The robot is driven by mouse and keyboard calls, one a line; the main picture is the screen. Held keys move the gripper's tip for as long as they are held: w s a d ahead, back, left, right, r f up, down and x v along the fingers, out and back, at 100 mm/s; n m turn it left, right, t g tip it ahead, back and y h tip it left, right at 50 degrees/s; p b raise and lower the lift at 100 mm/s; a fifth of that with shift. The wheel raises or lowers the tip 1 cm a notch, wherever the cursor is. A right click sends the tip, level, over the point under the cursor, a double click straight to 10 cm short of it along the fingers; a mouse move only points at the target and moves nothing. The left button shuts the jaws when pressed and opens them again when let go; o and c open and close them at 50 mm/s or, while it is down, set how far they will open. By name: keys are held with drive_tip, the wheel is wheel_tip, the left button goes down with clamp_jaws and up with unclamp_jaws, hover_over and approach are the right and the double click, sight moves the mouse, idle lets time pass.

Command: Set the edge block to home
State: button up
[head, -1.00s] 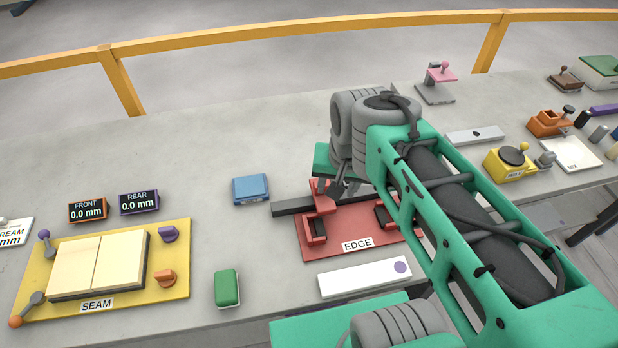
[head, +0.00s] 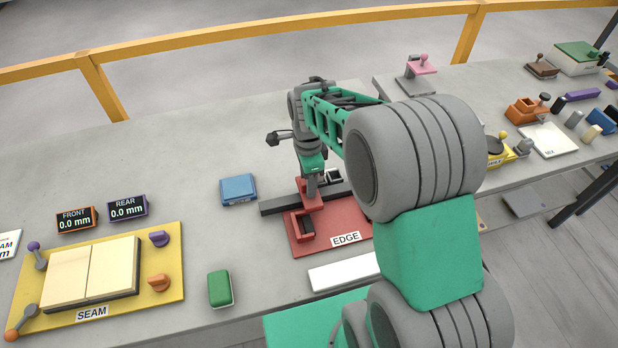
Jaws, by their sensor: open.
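The red edge block (head: 306,226) stands on the left part of the red base plate (head: 341,221), which is labelled EDGE. A dark bar (head: 278,205) runs along the back of the plate and sticks out to its left. My gripper (head: 312,194) points down at the back of the edge block, with its jaws open. From this angle I cannot tell whether the fingers touch the block. My arm hides the right part of the plate.
A blue box (head: 238,189) lies left of the bar. A green block (head: 220,289) and the yellow SEAM plate (head: 176,284) are further left. A white strip (head: 343,272) lies in front of the EDGE plate. Slab behind the blue box is clear.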

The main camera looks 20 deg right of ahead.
drive_tip(key=shift+f, duration=0.15)
clamp_jaws()
idle(0.4)
idle(1.0)
